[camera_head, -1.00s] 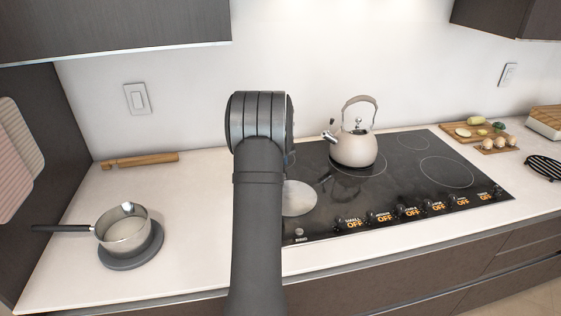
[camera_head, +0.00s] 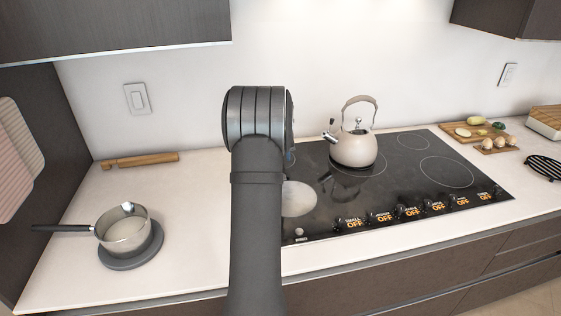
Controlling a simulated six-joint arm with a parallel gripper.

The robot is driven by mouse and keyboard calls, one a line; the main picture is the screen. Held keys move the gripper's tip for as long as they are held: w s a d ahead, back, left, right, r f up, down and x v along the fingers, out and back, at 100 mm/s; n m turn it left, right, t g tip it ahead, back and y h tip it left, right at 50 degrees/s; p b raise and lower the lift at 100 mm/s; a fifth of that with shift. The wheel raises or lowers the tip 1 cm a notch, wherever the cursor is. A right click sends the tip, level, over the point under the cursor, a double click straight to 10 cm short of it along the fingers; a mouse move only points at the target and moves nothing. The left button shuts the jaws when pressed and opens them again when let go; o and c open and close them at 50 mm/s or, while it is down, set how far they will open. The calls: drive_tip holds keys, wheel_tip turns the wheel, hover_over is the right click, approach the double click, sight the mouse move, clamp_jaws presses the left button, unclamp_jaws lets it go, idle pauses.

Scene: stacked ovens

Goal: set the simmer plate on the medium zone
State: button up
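A pale grey round disc (camera_head: 299,199), which looks like the simmer plate, lies at the left front of the black cooktop (camera_head: 405,195). My arm covers its left part. Ringed zones show at the front right (camera_head: 447,172) and back right (camera_head: 413,142) of the cooktop. A kettle (camera_head: 354,150) covers much of another zone near the back middle. I cannot tell by label which zone is the medium one. My gripper is hidden behind my own arm, so its state and any contact with the disc do not show.
A saucepan (camera_head: 123,232) sits on a dark round mat (camera_head: 131,257) at the left. Several knobs reading OFF line the cooktop's front. Food boards (camera_head: 478,132) and a black slotted trivet (camera_head: 544,168) are at the right.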

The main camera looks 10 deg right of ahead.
drive_tip(key=v, duration=0.9)
drive_tip(key=shift+r, duration=0.35)
drive_tip(key=shift+s+f, duration=0.1)
drive_tip(key=x, duration=1.2)
drive_tip(key=shift+a+f, duration=0.1)
drive_tip(key=shift+f, duration=0.1)
wheel_tip(320, 180, up, 3)
drive_tip(key=shift+f, duration=0.15)
drive_tip(key=shift+r, duration=0.4)
